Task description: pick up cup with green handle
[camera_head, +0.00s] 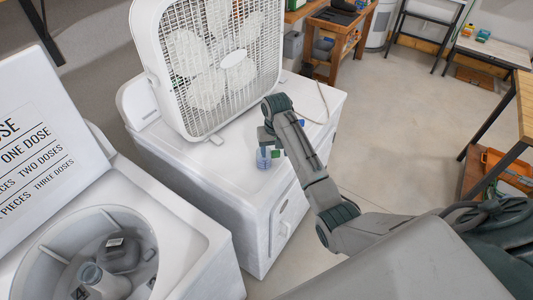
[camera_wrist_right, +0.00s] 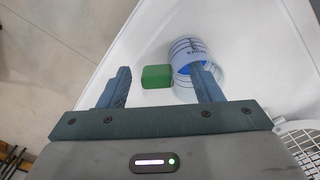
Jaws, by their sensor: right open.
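The cup (camera_head: 263,160) stands on top of the white dryer, near its front edge, and looks bluish in the head view. In the right wrist view the cup (camera_wrist_right: 187,45) is white with dark lines and a blue inside. Its green handle (camera_wrist_right: 157,76) sticks out to the left. My right gripper (camera_wrist_right: 160,72) is open above the cup, with the handle between its two fingers. One finger overlaps the cup's opening; I cannot tell whether it is inside. In the head view my right gripper (camera_head: 268,138) partly hides the cup. My left gripper is not in view.
A white box fan (camera_head: 210,60) stands on the dryer (camera_head: 185,165) just behind the cup. An open washer (camera_head: 190,215) is at the lower left. A wooden workbench (camera_head: 345,30) and a side table (camera_head: 490,48) stand farther back. The concrete floor (camera_head: 400,120) to the right is clear.

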